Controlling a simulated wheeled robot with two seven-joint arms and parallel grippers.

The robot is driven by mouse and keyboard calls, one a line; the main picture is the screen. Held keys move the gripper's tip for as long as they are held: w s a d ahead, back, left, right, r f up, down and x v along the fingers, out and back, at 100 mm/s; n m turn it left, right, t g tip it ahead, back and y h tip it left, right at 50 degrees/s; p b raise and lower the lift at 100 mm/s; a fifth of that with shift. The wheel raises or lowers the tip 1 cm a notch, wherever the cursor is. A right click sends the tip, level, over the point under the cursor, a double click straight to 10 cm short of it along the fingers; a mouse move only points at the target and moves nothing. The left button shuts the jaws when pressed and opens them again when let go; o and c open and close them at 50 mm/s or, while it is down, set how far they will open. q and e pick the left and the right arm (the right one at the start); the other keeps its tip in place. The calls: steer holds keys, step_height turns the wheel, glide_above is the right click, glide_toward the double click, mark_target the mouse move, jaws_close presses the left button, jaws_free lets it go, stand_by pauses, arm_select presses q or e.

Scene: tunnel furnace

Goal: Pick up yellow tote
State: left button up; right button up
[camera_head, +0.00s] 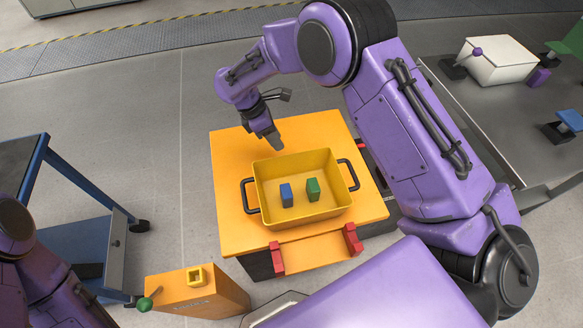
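The yellow tote (262,188) stands on an orange table top (235,160) in the middle of the head view. It has a black handle on its left and right sides. A blue block (286,195) and a green block (313,189) stand inside it. My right arm comes in from the right and reaches over behind the table. My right gripper (275,141) points down just behind the tote's far rim and appears apart from both handles. Its finger opening cannot be made out. My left arm shows only at the lower left edge, and its gripper is out of view.
An orange box (215,300) with a green knob stands in front of the table. A blue-framed cart (85,235) is at the left. Red brackets (353,240) sit at the table's front edge. A white box (497,62) is at the upper right. Floor at the upper left is clear.

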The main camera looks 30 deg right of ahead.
mark_target(291, 160)
steer(key=x, duration=0.6)
steer(key=p+x, duration=0.1)
steer(key=x, duration=0.2)
steer(key=shift+s+d+f, duration=0.15)
steer(key=shift+s+d, duration=0.15)
steer(key=shift+s, duration=0.15)
jaws_close()
